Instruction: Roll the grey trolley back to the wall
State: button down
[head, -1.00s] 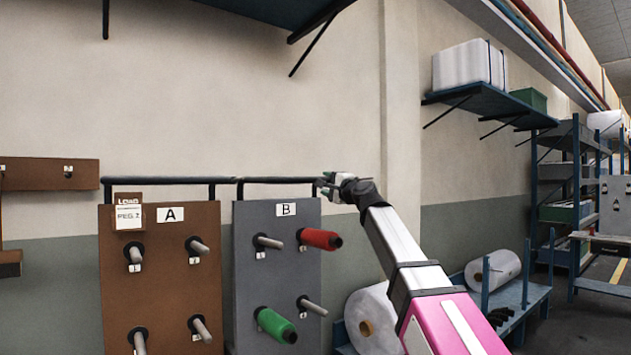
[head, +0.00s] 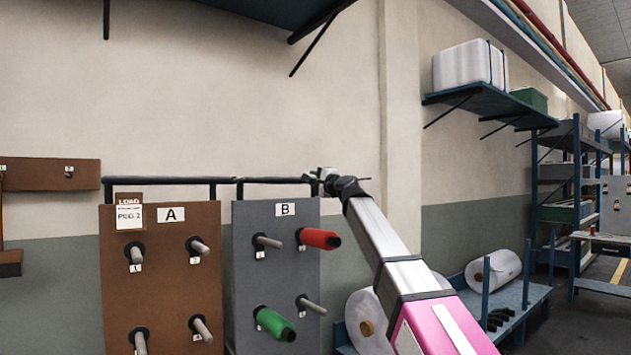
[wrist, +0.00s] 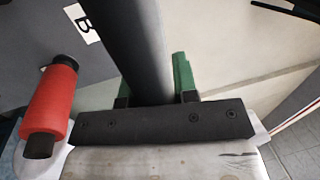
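The grey trolley (head: 276,240) is the upright grey board marked B, with pegs and a dark handle bar (head: 275,180) along its top. My gripper (head: 318,175) is at the right end of that bar. In the wrist view the dark bar (wrist: 140,45) runs between the gripper's fingers (wrist: 155,88). The green right finger lies close beside the bar; the left finger is mostly hidden behind it. Whether the fingers press on the bar cannot be told. The trolley's base is out of view.
A red spool (head: 320,238) and a green spool (head: 275,324) sit on the grey board's pegs. A brown board A (head: 160,270) stands close on the left. White rolls (head: 494,269) lie on a blue rack at right. The wall is behind.

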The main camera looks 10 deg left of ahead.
jog(key=w+a, duration=0.3)
jog(key=a, duration=0.1)
jog(key=shift+w+f, duration=0.1)
jog(key=shift+f, duration=0.15)
jog(key=shift+d, duration=0.1)
jog(key=c, duration=1)
grip_release()
jog(key=shift+o, duration=0.6)
jog(key=shift+r, duration=0.1)
jog(key=v, duration=1.1)
jog(key=shift+w, duration=0.1)
